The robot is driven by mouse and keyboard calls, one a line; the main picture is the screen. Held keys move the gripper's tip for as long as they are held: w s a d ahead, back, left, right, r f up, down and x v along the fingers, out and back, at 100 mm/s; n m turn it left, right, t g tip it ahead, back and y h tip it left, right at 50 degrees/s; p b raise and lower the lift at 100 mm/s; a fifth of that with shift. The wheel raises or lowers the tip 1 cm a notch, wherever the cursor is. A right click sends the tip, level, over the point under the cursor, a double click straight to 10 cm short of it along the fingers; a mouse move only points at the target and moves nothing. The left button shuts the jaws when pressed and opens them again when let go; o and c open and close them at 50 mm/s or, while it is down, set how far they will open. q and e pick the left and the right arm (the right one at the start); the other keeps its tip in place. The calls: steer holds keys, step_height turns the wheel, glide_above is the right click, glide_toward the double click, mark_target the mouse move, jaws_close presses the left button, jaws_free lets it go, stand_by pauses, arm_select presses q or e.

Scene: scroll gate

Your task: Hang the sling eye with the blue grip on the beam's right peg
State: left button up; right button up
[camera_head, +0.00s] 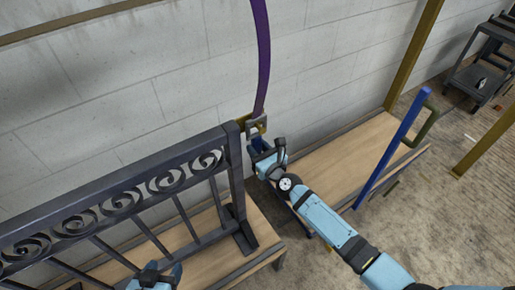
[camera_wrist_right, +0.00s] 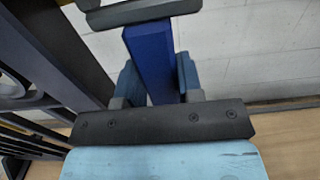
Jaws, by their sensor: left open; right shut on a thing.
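A purple sling (camera_head: 263,60) hangs from above the head view down to a grey metal eye (camera_head: 256,125) beside the gate's top right corner. My right gripper (camera_head: 262,150) is just below this eye, shut on a blue grip (camera_head: 258,143). In the right wrist view the blue grip (camera_wrist_right: 150,60) is a straight bar between the two fingers. Whether the grip joins the eye is hidden by the gripper. My left gripper (camera_head: 155,275) is open at the bottom of the head view, in front of the gate. I cannot make out the beam's right peg.
A dark scrollwork gate (camera_head: 236,180) stands on a wooden bench (camera_head: 262,240) at the left. A leaning blue bar (camera_head: 393,148) with a green loop (camera_head: 427,122) stands at the right bench (camera_head: 330,160). A dark cart (camera_head: 480,70) is farther off. Floor at the right is mostly clear.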

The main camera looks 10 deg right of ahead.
steer(key=shift+r, duration=0.45)
steer(key=shift+s, duration=0.1)
steer(key=v, duration=0.7)
steer(key=shift+p, duration=0.3)
stand_by(0.4)
steer(key=v, duration=0.4)
steer(key=shift+s+d, duration=0.2)
steer(key=shift+s, duration=0.15)
steer(key=shift+w, duration=0.1)
stand_by(1.6)
